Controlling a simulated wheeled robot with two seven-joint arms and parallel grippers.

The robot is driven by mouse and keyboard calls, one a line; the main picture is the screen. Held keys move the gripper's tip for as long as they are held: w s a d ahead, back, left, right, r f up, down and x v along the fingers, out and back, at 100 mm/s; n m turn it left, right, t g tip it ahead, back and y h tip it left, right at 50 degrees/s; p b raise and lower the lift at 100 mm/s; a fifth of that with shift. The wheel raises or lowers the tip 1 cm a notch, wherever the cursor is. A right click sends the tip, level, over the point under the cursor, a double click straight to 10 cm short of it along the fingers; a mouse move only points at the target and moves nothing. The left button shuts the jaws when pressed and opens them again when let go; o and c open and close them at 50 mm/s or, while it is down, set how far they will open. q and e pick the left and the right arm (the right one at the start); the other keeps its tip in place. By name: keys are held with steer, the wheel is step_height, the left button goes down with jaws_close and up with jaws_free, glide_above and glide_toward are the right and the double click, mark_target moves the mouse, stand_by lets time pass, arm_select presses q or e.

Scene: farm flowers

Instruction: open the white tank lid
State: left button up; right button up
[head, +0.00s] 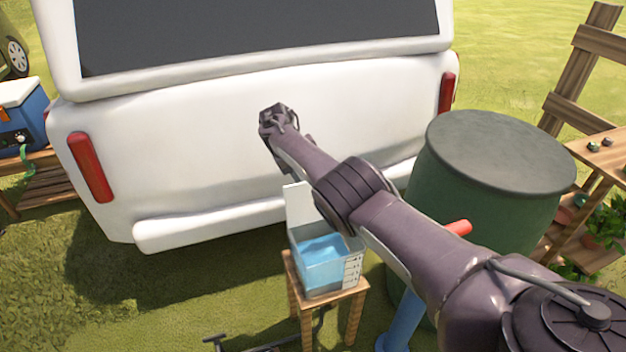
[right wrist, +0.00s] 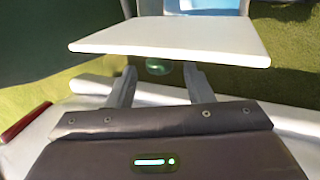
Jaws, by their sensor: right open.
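The white tank (head: 325,262), a small box with blue water in it, stands on a wooden stool. Its white lid (head: 299,205) is raised and stands steeply up at the tank's back edge. In the right wrist view the lid (right wrist: 170,40) is a flat white panel across the upper middle, with the tank's blue water (right wrist: 212,5) beyond it. My right gripper (head: 275,118) is above and behind the tank, near the white vehicle. Its open fingers (right wrist: 159,80) reach the lid's near edge; I cannot tell whether they touch it. My left gripper is not in view.
The white vehicle (head: 250,120) stands close behind the tank. A large green barrel (head: 480,200) is to the right, beside my right arm. A wooden shelf with plants (head: 600,228) is at far right. A blue cooler (head: 20,115) is at far left. Grass is open at front left.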

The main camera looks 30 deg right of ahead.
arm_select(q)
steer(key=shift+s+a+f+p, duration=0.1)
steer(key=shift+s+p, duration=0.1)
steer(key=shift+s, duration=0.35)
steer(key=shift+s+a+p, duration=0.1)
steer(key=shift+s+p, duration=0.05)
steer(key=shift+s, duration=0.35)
arm_select(e)
steer(key=shift+v, duration=2.4)
